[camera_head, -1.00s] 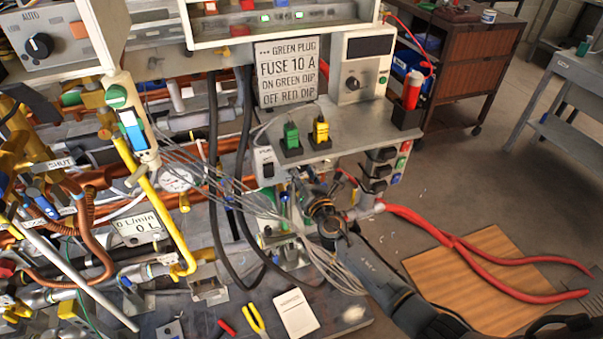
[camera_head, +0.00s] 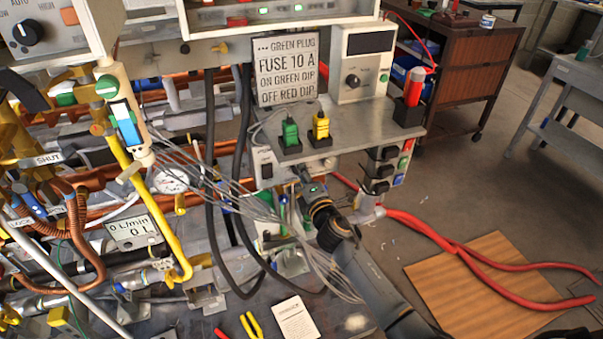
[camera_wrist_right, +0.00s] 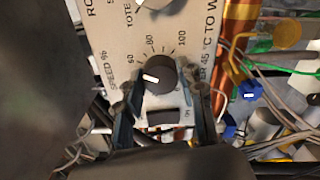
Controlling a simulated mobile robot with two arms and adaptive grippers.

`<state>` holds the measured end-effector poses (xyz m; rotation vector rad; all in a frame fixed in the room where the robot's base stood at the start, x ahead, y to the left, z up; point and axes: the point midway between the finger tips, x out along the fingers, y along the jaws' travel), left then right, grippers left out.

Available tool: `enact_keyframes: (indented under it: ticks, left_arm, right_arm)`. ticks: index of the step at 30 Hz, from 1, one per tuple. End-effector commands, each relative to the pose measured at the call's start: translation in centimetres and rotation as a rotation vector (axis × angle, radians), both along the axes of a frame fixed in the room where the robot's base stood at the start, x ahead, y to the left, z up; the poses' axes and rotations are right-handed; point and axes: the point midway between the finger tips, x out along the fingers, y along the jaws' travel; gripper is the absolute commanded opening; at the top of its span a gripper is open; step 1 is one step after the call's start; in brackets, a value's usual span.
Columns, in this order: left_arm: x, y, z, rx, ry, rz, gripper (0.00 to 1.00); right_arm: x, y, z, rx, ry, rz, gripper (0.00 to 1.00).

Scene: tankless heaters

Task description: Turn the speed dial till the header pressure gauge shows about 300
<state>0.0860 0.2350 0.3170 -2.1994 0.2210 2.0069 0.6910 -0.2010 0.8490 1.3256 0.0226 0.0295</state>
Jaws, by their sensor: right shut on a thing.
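The speed dial (camera_wrist_right: 158,74) is a round black knob with a white pointer mark, on a pale panel lettered SPEED %. In the right wrist view its mark points left, just below the 60. My right gripper (camera_wrist_right: 160,100) has one finger on each side of the dial and is shut on it. In the head view my right gripper (camera_head: 304,174) reaches the front of the bench unit and hides the dial. A round white gauge (camera_head: 170,180) stands among the pipes at left, partly behind grey wires; its reading is too small to tell. My left gripper is not in view.
Loose grey wires (camera_head: 235,200) hang left of my right gripper. Black sockets (camera_head: 380,170) and thick red hoses (camera_head: 440,235) lie to its right. A yellow pipe (camera_head: 160,220) and black hoses (camera_head: 212,150) stand at left. The floor at right has free room around a wooden board (camera_head: 490,270).

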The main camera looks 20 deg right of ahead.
Motion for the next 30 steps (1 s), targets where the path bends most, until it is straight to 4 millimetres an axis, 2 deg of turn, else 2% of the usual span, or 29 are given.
enact_keyframes:
  ticks: [14, 30]
  left_arm:
    - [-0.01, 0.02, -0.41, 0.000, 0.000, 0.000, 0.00]
    - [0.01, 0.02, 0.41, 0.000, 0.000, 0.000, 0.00]
  right_arm:
    - [-0.04, -0.02, -0.24, 0.454, 0.018, -0.002, 0.07]
    - [-0.03, 0.06, -0.24, 0.966, 0.036, -0.002, 0.07]
